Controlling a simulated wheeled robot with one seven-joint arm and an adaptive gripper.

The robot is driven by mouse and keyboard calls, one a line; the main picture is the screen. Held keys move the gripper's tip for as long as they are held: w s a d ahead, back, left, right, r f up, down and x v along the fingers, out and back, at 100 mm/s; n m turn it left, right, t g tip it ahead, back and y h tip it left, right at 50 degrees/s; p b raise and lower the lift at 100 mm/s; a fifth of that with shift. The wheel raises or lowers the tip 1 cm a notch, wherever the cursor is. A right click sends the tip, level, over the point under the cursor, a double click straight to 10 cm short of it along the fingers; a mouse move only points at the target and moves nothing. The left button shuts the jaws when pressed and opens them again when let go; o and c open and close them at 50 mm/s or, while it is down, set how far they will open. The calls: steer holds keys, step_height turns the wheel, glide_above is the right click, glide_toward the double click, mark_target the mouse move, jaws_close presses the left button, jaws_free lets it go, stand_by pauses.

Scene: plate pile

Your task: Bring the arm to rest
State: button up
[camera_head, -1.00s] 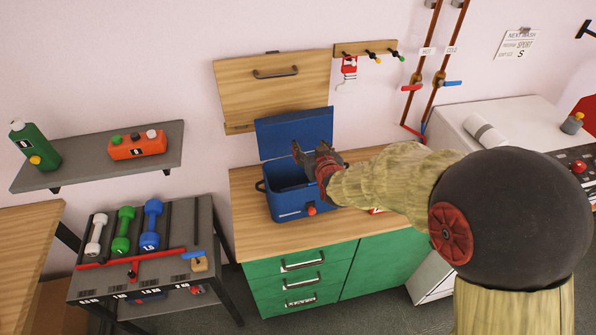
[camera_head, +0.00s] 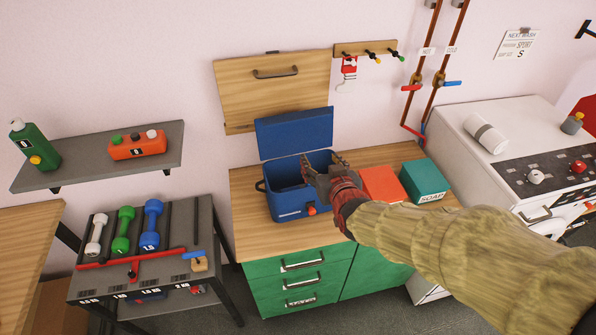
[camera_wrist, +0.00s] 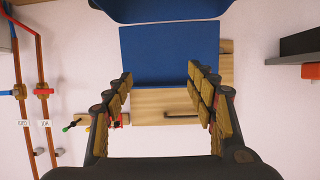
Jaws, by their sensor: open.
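My gripper (camera_head: 322,172) is at the right side of the open blue box, over its rim in the head view. Its fingers are spread with nothing between them in the wrist view (camera_wrist: 160,85). My arm reaches in from the lower right. The blue box (camera_head: 291,213) stands on the wooden counter with its lid (camera_head: 294,133) raised. The lid also shows in the wrist view (camera_wrist: 168,52), beyond the fingers. Part of the box's inside is hidden by my gripper.
An orange box (camera_head: 381,184) and a teal soap box (camera_head: 424,180) stand on the counter (camera_head: 262,240) right of the blue box. A white washing machine (camera_head: 450,128) is farther right. A dumbbell rack (camera_head: 192,225) and a wall shelf (camera_head: 85,168) are at left.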

stand_by(0.4)
steer(key=s+d+f+g+h, duration=0.1)
steer(key=s+d+f+g, duration=0.2)
steer(key=s, duration=0.4)
steer(key=s+d+f+g+h, duration=0.1)
steer(key=s+f+g, duration=0.3)
steer(key=s+f, duration=0.15)
steer(key=s+d+r+m+h+b, duration=0.1)
steer(key=s+d+r+m+b, duration=0.2)
steer(key=s+d+r, duration=0.9)
steer(key=s, duration=0.3)
steer(key=shift+d+h, duration=0.2)
steer(key=shift+h, duration=0.2)
